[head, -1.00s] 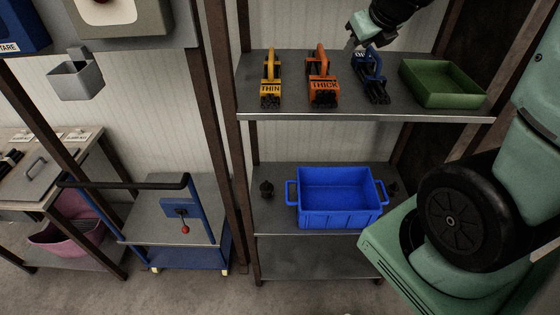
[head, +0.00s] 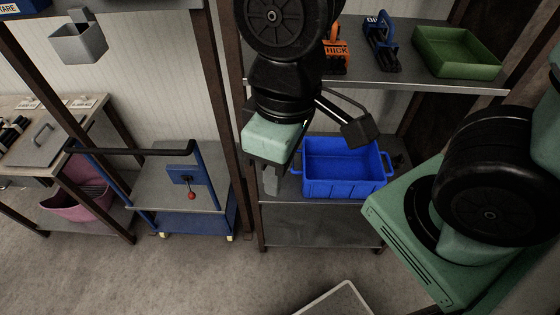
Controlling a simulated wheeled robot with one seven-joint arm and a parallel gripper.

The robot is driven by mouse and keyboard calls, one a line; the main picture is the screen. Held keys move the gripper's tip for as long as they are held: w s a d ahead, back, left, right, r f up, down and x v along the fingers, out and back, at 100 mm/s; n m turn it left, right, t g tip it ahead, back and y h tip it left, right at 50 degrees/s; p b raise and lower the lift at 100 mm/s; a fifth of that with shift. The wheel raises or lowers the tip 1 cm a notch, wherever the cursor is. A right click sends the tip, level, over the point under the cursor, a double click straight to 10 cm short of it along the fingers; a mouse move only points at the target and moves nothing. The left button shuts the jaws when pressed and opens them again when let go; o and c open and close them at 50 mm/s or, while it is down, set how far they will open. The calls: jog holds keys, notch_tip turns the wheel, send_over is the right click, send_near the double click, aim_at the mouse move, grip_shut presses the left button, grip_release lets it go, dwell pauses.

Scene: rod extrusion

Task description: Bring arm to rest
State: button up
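My arm hangs down in front of the shelf rack, in the middle of the head view. My gripper (head: 271,183) is at its lower end, left of the blue crate (head: 345,185) and in front of the lower shelf. Grey fingers show below its pale green body, but their gap cannot be made out. No held object shows. On the upper shelf are an orange holder marked THICK (head: 336,60), partly behind my arm, a blue holder (head: 383,45) and a green tray (head: 458,50).
A blue cart (head: 180,220) with a red-knobbed lever stands to the left. A bench (head: 35,150) with a pink bin (head: 78,205) is further left. A grey box (head: 78,45) hangs above. A pale-edged panel (head: 340,298) shows at the bottom. The floor between is clear.

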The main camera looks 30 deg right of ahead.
dwell(0.3)
notch_tip(320, 180, down, 8)
jog(key=b, duration=0.8)
jog(key=shift+f, duration=0.2)
